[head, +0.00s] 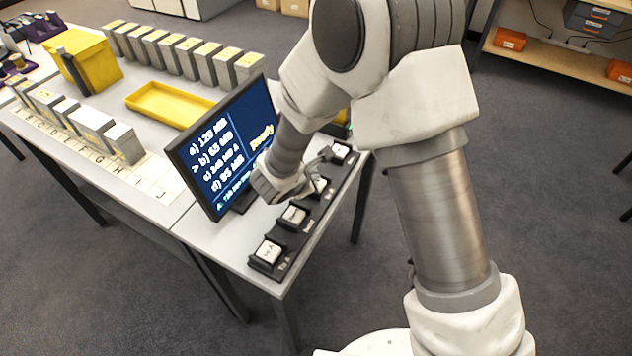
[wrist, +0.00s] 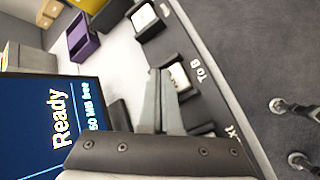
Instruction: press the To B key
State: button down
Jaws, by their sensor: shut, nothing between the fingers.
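The To B key (wrist: 178,77) has a pale cap in a black housing, with the label "To B" printed beside it on the dark key strip. In the head view this key (head: 320,185) is partly hidden by my gripper. My gripper (wrist: 160,72) is shut and empty, with its fingertips at the To B key's cap, overlapping its left part in the wrist view. I cannot tell whether they touch it or whether the cap is pressed. The monitor (head: 222,150) shows a list with a mark at line b) and the word "Ready".
Other keys share the strip: the nearest key (head: 268,252), one before To B (head: 294,215) and the farthest (head: 341,150). The monitor stands close beside my gripper. A yellow tray (head: 168,118), grey boxes (head: 92,125) and a purple holder (wrist: 80,38) stand beyond.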

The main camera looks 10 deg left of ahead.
jog(key=shift+f+b, duration=0.9)
jog(key=shift+b, duration=0.6)
dwell(1.1)
jog(key=shift+r, duration=0.15)
jog(key=shift+r+p, duration=0.45)
jog(key=shift+r, duration=0.3)
jog(key=shift+r+p, duration=1.5)
jog(key=shift+r, duration=1.05)
